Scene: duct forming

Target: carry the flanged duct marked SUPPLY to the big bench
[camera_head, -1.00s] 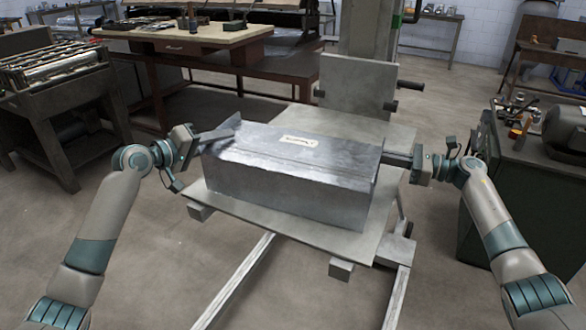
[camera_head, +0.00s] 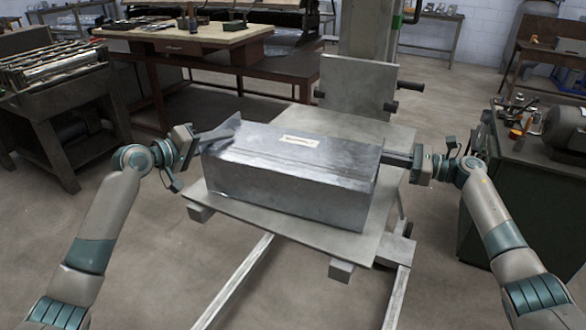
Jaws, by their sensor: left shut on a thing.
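The flanged duct (camera_head: 290,180), a grey sheet-metal box with a pale label on top too small to read, is on or just above the grey platform (camera_head: 345,243) of a wheeled lift; I cannot tell which. My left gripper (camera_head: 204,138) is at the duct's left end, shut on its flange. My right gripper (camera_head: 408,161) is at the duct's right end, with its fingers reaching the flange there; the contact is too small to make out. Which of the benches in view is the big bench I cannot tell for sure; a large wood-topped bench (camera_head: 215,38) stands at the back.
The lift's upright plate (camera_head: 358,88) and mast stand behind the duct. A dark roll-topped stand (camera_head: 50,110) is at left. A green cabinet (camera_head: 510,190) with tools and a motor is at right. Open floor lies at front left and between the lift and the wooden bench.

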